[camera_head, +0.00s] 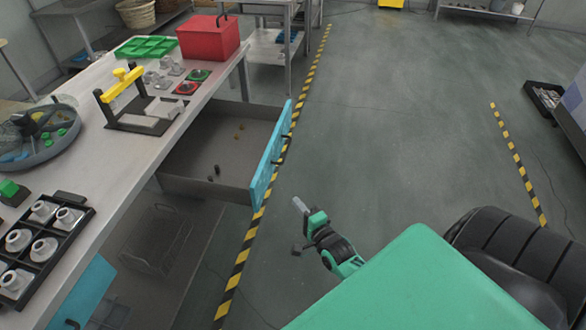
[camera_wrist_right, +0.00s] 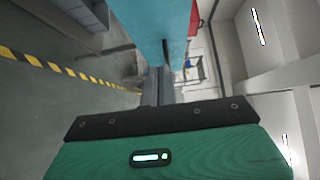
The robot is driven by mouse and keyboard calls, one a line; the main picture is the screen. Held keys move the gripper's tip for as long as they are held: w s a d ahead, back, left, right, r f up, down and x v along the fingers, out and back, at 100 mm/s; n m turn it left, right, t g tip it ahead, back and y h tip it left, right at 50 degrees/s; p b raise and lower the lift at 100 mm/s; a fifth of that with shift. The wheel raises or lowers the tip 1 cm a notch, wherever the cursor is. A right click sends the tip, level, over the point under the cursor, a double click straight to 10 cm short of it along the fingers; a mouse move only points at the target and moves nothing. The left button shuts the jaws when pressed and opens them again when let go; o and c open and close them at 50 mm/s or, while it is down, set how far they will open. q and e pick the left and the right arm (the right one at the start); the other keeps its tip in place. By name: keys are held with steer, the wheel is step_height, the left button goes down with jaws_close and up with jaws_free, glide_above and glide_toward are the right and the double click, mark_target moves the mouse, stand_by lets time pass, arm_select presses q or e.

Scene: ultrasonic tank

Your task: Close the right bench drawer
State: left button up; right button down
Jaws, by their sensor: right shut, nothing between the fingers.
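The right bench drawer (camera_head: 222,187) is pulled far out from under the bench, its grey tray open to view. Its blue front (camera_head: 264,178) faces the aisle and carries dark handles (camera_head: 286,142). My right gripper (camera_head: 298,203) is out over the floor, in front of the drawer's near end and apart from it in the head view. Its fingers (camera_wrist_right: 158,85) are shut and empty. In the right wrist view the blue drawer front (camera_wrist_right: 158,25) rises just beyond the fingertips; I cannot tell the exact gap. My left gripper is out of view.
Small dark and yellow bits lie in the drawer. The bench top (camera_head: 92,160) holds a red box (camera_head: 208,38), a green tray (camera_head: 146,47) and a black rack (camera_head: 47,246) of fittings. Another blue front (camera_head: 82,292) is at lower left. The aisle floor is clear.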

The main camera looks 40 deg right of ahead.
steer(key=p, duration=0.1)
glide_toward(266, 177)
steer(key=w+d, duration=0.3)
steer(key=shift+w+a+r+p, duration=0.1)
steer(key=shift+w+a+p, duration=0.45)
steer(key=shift+w+a, duration=0.6)
steer(key=shift+w, duration=0.3)
steer(key=shift+a, duration=0.1)
